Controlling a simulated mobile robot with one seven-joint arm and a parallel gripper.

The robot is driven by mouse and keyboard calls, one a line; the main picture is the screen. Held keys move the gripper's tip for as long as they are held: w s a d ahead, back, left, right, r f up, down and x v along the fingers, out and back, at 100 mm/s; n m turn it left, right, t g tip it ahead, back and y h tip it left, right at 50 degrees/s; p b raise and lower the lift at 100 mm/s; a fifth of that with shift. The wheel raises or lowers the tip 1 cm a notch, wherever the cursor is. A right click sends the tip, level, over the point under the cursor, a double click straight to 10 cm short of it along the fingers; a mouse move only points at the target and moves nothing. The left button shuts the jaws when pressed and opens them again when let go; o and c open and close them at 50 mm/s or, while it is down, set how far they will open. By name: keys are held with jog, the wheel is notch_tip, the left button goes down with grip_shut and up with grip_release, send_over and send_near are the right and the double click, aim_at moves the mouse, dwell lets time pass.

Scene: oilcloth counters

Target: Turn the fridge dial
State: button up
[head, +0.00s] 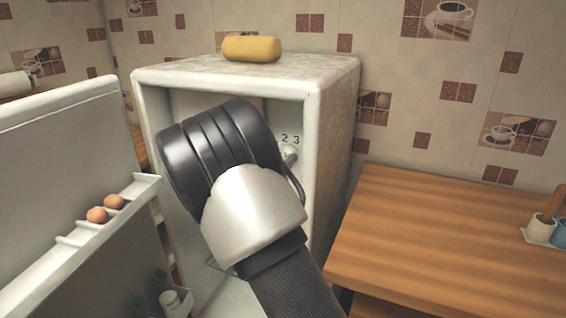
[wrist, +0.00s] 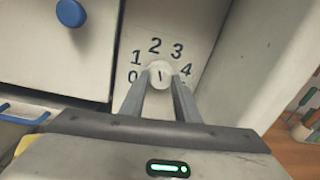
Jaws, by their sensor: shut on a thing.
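The fridge (head: 335,100) stands open, with its door (head: 60,130) swung out to the left. The fridge dial (wrist: 159,74) is a small white knob on the inner back panel, ringed by the digits 0 to 4. Its dark mark points roughly up, near the 2. In the head view part of the dial (head: 289,153) shows beside my wrist, below the digits 2 and 3. My gripper (wrist: 160,84) reaches into the fridge and is shut on the dial, one finger on each side. In the head view my arm hides the fingers and much of the interior.
Two eggs (head: 105,208) sit in the door rack. A yellow object (head: 251,48) lies on top of the fridge. A blue round knob (wrist: 71,13) shows on a white panel left of the dial. A wooden counter (head: 450,240) stands close on the right.

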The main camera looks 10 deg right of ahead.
jog(key=shift+m+b, duration=4.1)
jog(key=shift+b, duration=1.4)
jog(key=o, duration=1)
jog(key=shift+o, duration=0.2)
jog(key=shift+a, duration=0.1)
jog(key=p+v, duration=0.1)
jog(key=v, duration=1.6)
jog(key=shift+s+r+p, duration=0.25)
jog(key=shift+r+p, duration=0.1)
jog(key=shift+p, duration=0.05)
